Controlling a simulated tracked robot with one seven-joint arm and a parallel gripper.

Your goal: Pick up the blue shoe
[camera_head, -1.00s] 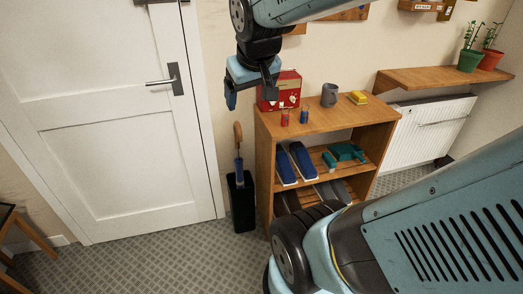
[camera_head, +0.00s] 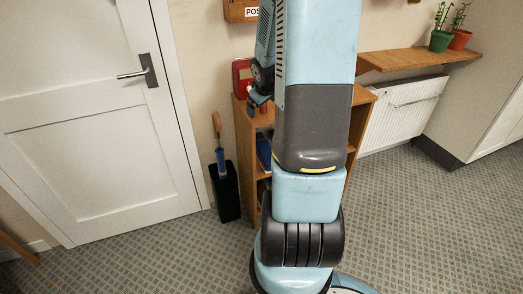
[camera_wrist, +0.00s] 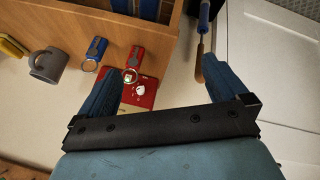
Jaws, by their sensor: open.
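A blue shoe (camera_head: 264,150) shows as a small strip on the shelf inside the wooden shelf unit (camera_head: 243,130) in the head view; my arm hides most of it. In the wrist view, blue shoe parts (camera_wrist: 150,8) show at the top edge, beyond the edge of the unit's top. I cannot tell there whether it is one shoe or two. My gripper (camera_wrist: 160,67) is open and empty, its two blue fingers wide apart near the red box, apart from the shoe.
An umbrella (camera_head: 219,145) stands in a black bin (camera_head: 225,192) left of the unit. Floor (camera_head: 430,220) at right is clear.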

